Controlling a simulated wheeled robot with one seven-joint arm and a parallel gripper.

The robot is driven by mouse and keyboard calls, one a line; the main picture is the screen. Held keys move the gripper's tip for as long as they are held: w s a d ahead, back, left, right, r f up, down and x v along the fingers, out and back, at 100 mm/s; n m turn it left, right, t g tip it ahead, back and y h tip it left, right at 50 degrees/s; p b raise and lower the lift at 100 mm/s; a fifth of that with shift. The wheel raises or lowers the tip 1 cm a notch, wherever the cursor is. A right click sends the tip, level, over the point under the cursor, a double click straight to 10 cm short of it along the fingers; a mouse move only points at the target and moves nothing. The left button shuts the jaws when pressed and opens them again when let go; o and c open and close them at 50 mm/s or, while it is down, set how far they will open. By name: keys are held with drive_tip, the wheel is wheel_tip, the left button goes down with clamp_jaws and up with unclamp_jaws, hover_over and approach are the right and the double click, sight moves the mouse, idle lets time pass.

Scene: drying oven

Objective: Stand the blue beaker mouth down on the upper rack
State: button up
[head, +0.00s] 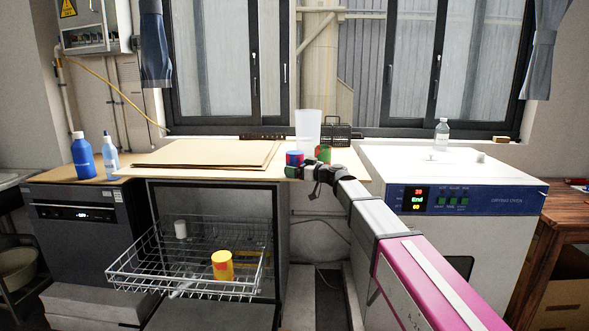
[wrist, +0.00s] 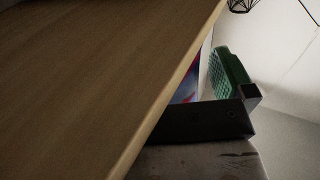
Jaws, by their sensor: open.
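The blue beaker (head: 294,158), blue with red patches, stands on the worktop near its front edge. My gripper (head: 318,174) is open at the worktop's front edge, just right of and in front of the beaker. In the wrist view a green ribbed finger pad (wrist: 229,78) shows beyond a wooden edge, with a small red and blue patch (wrist: 187,88) beside it. I cannot tell how near the beaker is to the fingers. A wire rack (head: 130,283) is pulled out of the open cabinet below the worktop.
A yellow and red beaker (head: 222,265) and a white cup (head: 180,229) stand on the rack. A green and red beaker (head: 322,153) and a tall white container (head: 308,125) stand near the blue beaker. The drying oven (head: 480,200) is at right. The rack's left part is clear.

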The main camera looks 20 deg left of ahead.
drive_tip(key=v, duration=0.9)
drive_tip(key=shift+d, duration=0.3)
drive_tip(key=shift+s, duration=0.1)
